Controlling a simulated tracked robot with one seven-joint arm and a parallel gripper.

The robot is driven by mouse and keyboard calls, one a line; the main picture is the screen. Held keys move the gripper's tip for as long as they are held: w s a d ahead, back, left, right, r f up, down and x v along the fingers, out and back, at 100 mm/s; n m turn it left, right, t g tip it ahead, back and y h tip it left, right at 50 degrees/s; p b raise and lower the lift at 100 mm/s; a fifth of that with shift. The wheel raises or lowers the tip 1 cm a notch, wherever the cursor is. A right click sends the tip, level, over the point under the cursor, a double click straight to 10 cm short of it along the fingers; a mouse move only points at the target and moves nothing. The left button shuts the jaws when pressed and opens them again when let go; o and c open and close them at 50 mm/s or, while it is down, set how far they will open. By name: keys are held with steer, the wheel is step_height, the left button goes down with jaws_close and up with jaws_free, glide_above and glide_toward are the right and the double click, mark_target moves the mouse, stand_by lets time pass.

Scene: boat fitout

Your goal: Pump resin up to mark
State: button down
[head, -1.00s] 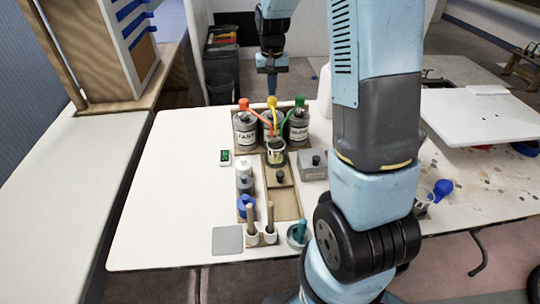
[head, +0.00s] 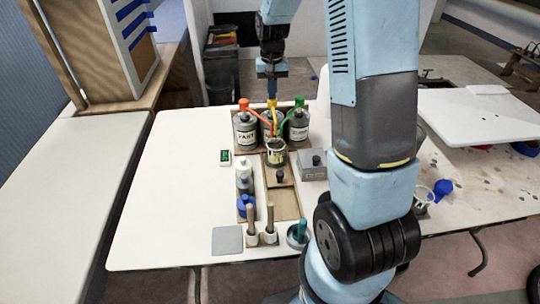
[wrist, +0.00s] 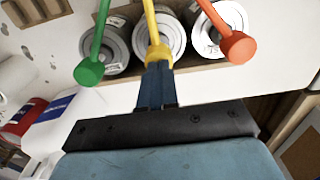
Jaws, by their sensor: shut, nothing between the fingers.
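Three grey pump bottles stand in a row at the back of the wooden tray. The left has an orange-red pump (head: 244,104), the middle a yellow pump (head: 272,104), the right a green pump (head: 299,101). My gripper (head: 272,96) is shut and empty, pointing down on top of the yellow pump head. In the wrist view my gripper (wrist: 157,67) appears to touch the yellow pump (wrist: 157,52). A clear cup (head: 276,150) with dark markings stands in front of the middle bottle, under the spouts. Its liquid level is too small to read.
Wooden-handled tools (head: 251,222) in holders and a grey square (head: 227,240) are at the front. The table's left side is clear.

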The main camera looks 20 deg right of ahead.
steer(key=shift+f, duration=1.2)
steer(key=shift+r, duration=2)
steer(key=shift+f, duration=0.15)
steer(key=shift+f, duration=0.35)
